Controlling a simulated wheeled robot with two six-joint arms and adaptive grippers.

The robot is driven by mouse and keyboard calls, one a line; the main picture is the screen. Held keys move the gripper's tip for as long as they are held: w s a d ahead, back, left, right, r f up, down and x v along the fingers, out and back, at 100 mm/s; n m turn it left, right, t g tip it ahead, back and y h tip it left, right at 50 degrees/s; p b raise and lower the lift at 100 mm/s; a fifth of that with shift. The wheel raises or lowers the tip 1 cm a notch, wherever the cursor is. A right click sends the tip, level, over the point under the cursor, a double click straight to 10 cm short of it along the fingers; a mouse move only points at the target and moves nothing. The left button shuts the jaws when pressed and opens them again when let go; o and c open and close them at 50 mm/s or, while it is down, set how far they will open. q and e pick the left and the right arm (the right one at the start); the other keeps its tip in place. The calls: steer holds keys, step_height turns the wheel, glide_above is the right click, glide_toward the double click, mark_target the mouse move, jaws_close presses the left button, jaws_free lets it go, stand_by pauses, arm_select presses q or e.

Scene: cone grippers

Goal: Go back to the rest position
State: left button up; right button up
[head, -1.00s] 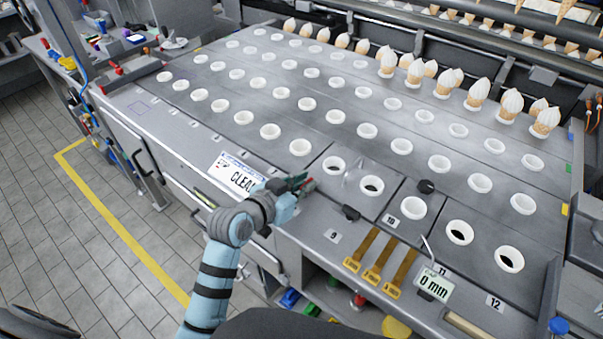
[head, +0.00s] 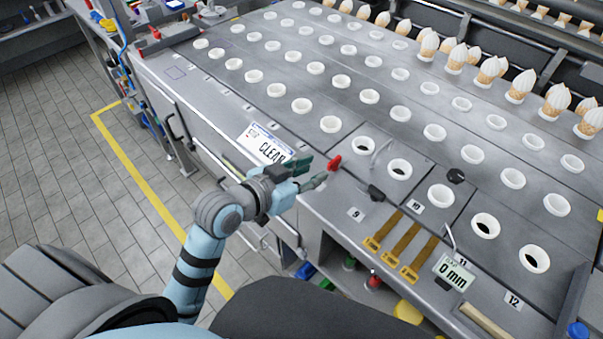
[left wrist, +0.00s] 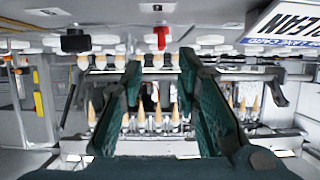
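My left gripper (head: 313,173) is at the front edge of the grey worktop (head: 330,205), beside the "CLEAN" label. Its green-padded fingers stand apart with nothing between them; the gap also shows in the left wrist view (left wrist: 158,62). A small red part (head: 334,162) sits on the worktop edge just past the fingertips. In the left wrist view this red part (left wrist: 160,37) shows beyond the gap, not gripped. My right gripper is in no view.
White ring holders (head: 331,124) stand in rows across the worktop. Cones with white tops (head: 489,70) line the back. The "CLEAN" label (head: 262,143) and brown-handled tools (head: 398,243) lie along the front. Open floor (head: 75,180) is at the left.

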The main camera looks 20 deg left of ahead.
arm_select(q)
steer(key=v, duration=0.4)
steer(key=s+a+f+n+g+y, duration=0.25)
steer(key=s+a+f+g, duration=0.2)
steer(key=s+f, duration=0.55)
steer(key=s+a+f+n+g+y, duration=0.1)
steer(key=s+a+f+g+y, duration=0.3)
steer(key=s+f, duration=0.55)
steer(key=s+f+g, duration=0.1)
steer(key=s+f, duration=0.2)
steer(key=f, duration=1)
steer(key=s+f+g, duration=0.1)
steer(key=s+f, duration=0.2)
steer(key=f, duration=0.9)
steer(key=s+a+f, duration=0.1)
steer(key=s+f, duration=0.4)
steer(key=s, duration=0.4)
steer(key=shift+f+g+h, duration=0.35)
steer(key=shift+g+h, duration=0.1)
